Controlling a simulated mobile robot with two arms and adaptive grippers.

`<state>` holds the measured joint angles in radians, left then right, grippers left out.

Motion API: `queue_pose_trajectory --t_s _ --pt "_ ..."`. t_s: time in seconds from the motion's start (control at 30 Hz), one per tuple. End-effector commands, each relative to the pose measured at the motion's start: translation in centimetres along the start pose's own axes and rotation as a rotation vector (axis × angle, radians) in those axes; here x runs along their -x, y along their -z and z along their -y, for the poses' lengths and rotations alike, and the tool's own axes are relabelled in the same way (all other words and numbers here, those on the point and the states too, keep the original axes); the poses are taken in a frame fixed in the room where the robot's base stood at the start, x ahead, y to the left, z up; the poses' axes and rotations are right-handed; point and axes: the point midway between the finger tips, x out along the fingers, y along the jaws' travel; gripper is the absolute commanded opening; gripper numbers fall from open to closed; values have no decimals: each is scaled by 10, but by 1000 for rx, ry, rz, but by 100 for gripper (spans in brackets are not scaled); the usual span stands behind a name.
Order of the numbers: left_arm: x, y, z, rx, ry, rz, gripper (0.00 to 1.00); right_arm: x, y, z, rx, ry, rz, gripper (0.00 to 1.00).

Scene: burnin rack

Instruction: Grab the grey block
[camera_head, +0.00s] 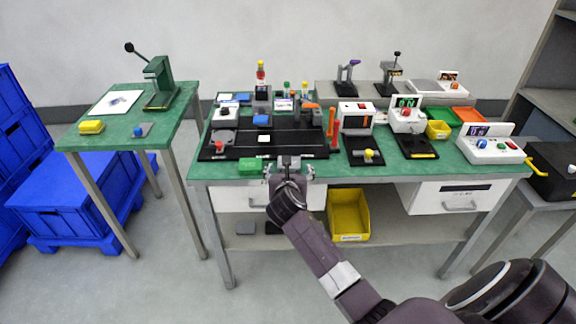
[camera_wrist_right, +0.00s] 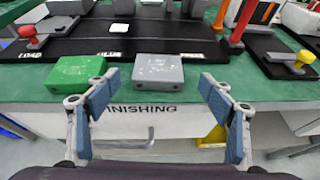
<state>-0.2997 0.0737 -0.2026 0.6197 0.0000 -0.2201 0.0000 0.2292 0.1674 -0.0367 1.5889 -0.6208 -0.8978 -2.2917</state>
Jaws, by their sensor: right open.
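The grey block (camera_wrist_right: 158,68) lies flat at the front edge of the green bench top in the right wrist view. It is just right of a green block (camera_wrist_right: 78,70), with a small gap between them. My right gripper (camera_wrist_right: 159,84) is open and empty. Its two blue-padded fingers are on the near side of the grey block, one towards each side, with the left fingertip in front of the green block's right part. In the head view my right gripper (camera_head: 289,172) is at the bench's front edge and mostly hides the grey block. My left gripper is not in view.
The green block (camera_head: 250,166) stands close to the left finger. Behind is a black mat (camera_head: 225,151) with fixtures. A red-handled tool (camera_head: 334,135) and a black pad with a yellow knob (camera_head: 369,155) are to the right. A drawer front (camera_wrist_right: 150,122) lies below the edge.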

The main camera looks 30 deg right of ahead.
Motion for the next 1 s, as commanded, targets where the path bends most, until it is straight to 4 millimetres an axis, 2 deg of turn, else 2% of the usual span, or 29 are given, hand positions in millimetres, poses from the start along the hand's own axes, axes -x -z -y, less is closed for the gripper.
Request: queue_pose_trajectory --t_s 0.3,0.67,1.0 --pt "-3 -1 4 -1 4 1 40 -38 -3 -2 -1 0 -1 75" --pt "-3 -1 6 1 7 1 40 -44 -2 -2 -1 -1 -1 75" --pt "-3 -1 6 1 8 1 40 -44 -2 -2 -1 -1 -1 37"
